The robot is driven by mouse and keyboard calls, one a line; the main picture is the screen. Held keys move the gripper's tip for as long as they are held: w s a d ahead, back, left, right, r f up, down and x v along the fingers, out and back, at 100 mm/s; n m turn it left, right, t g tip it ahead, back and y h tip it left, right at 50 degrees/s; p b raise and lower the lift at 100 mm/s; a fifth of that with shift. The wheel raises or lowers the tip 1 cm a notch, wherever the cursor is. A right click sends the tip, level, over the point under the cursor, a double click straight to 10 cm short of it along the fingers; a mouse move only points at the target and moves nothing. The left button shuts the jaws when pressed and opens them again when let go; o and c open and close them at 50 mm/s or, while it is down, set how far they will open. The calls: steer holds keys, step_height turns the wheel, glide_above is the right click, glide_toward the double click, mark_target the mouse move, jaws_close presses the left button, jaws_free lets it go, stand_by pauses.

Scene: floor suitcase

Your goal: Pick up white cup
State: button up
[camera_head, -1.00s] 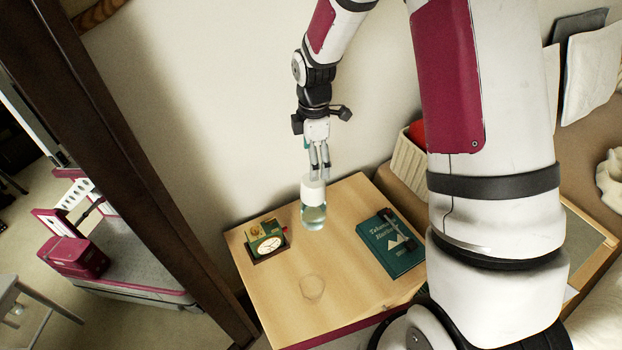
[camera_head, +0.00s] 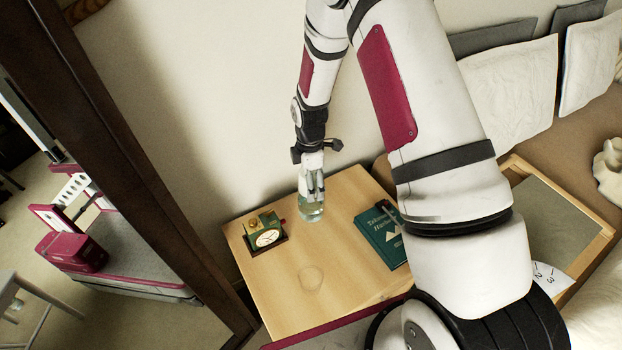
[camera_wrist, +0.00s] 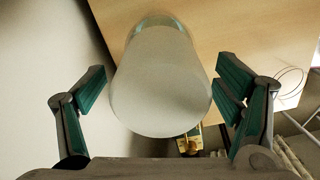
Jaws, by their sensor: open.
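The white cup (camera_head: 309,212) stands near the back edge of the wooden bedside table. It has a white upper part and a clear, glassy lower part. In the wrist view the white cup (camera_wrist: 165,85) lies between my two fingers, with a gap on each side. My gripper (camera_head: 315,188) points down and is open. In the head view its fingers overlap the upper part of the cup and hide some of it. The spread fingers of my gripper (camera_wrist: 165,88) also show in the wrist view.
The wooden table (camera_head: 270,305) bears a green clock (camera_head: 267,238) left of the cup and a green book (camera_head: 383,238) to the right. A faint round outline (camera_head: 311,279) shows in front. A dark frame (camera_head: 150,170) stands at left; a bed with pillows (camera_head: 510,85) is at right.

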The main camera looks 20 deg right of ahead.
steer(key=shift+f, duration=0.1)
steer(key=c, duration=1.3)
steer(key=shift+o, duration=0.2)
